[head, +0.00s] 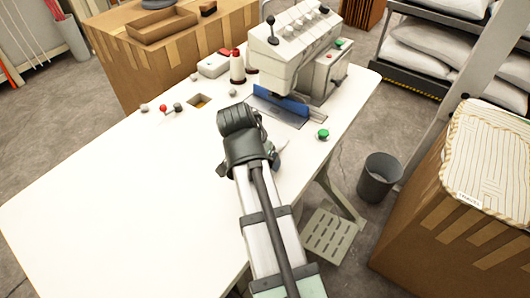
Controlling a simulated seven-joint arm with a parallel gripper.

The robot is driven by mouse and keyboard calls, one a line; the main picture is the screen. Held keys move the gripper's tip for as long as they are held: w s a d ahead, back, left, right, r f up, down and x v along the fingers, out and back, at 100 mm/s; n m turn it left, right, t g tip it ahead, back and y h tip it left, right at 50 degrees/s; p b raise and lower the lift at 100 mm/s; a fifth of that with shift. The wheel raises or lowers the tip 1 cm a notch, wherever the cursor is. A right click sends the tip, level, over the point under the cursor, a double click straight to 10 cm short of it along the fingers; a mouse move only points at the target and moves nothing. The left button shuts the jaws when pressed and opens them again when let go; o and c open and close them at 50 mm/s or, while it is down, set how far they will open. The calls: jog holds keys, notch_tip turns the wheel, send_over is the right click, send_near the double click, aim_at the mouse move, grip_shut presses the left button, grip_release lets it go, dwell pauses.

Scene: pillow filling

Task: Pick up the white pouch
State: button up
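My gripper (277,158) is over the white table near its right edge, in front of the sewing machine. My dark wrist hides most of it, so I cannot tell whether it is open or shut or holds anything. A small pale patch shows beside it, too small to identify. No white pouch can be clearly made out on the table. A white cloth piece with tan lines and a small label (487,160) lies flat on the cardboard box at the right; I cannot tell whether it is the pouch.
The sewing machine (295,45) stands at the table's back right, with thread spools (237,68) beside it. Small knobs (164,109) sit along the back edge. A dark bin (379,177) stands on the floor. The left of the white table (110,200) is clear.

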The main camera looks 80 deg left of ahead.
jog(key=c, duration=1.1)
jog(key=shift+c, duration=0.2)
jog(key=shift+r, duration=0.1)
